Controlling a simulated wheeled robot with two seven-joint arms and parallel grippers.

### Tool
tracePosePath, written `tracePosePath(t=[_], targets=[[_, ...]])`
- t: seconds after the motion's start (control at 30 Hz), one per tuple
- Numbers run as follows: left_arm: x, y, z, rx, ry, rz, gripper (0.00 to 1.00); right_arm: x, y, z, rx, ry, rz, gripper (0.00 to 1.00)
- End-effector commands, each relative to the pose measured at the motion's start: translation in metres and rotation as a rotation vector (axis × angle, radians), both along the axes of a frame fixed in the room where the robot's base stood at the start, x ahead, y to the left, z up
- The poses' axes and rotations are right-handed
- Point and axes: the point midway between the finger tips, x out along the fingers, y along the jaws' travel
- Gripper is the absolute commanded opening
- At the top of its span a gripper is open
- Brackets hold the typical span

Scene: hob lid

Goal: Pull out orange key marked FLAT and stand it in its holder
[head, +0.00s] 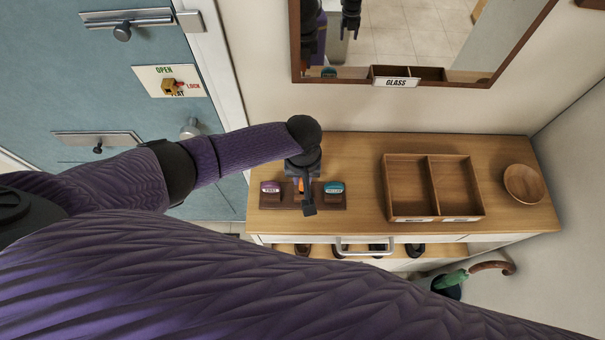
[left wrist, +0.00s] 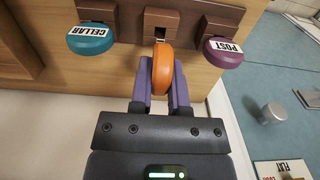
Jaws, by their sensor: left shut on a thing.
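The orange key (left wrist: 162,68) sits between the two purple fingers of my left gripper (left wrist: 163,95), which is shut on it. Its metal part points to the middle slot of the wooden key holder (left wrist: 130,22); how deep it sits there I cannot tell. In the head view my left gripper (head: 303,185) is over the middle of the holder (head: 265,207), with a little orange showing. The teal CELLAR key (left wrist: 90,38) and purple POST key (left wrist: 222,52) stand either side. The lock plate (head: 168,82), marked OPEN, LOCK and FLAT, is on the blue door. My right gripper is out of sight.
The holder stands at the left front of the wooden cabinet top (head: 355,160). A divided wooden tray (head: 388,190) and a round bowl (head: 524,184) are to the right. A mirror (head: 550,8) hangs behind. My purple arm covers the foreground.

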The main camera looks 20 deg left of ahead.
Motion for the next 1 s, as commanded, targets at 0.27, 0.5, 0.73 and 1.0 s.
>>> tracePosePath(t=[0.27, 0.5, 0.73, 1.0], targets=[[0.000, 0.000, 0.000, -0.001, 0.001, 0.001, 0.00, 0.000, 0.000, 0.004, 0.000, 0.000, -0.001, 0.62], [0.000, 0.000, -0.001, 0.000, 0.000, 0.000, 0.00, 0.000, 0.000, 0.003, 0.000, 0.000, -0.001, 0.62], [0.000, 0.000, -0.007, 0.000, 0.000, 0.000, 0.00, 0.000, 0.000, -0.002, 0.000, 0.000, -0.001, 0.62], [0.000, 0.000, -0.014, -0.001, 0.000, 0.000, 0.00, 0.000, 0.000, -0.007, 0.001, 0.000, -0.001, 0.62]])
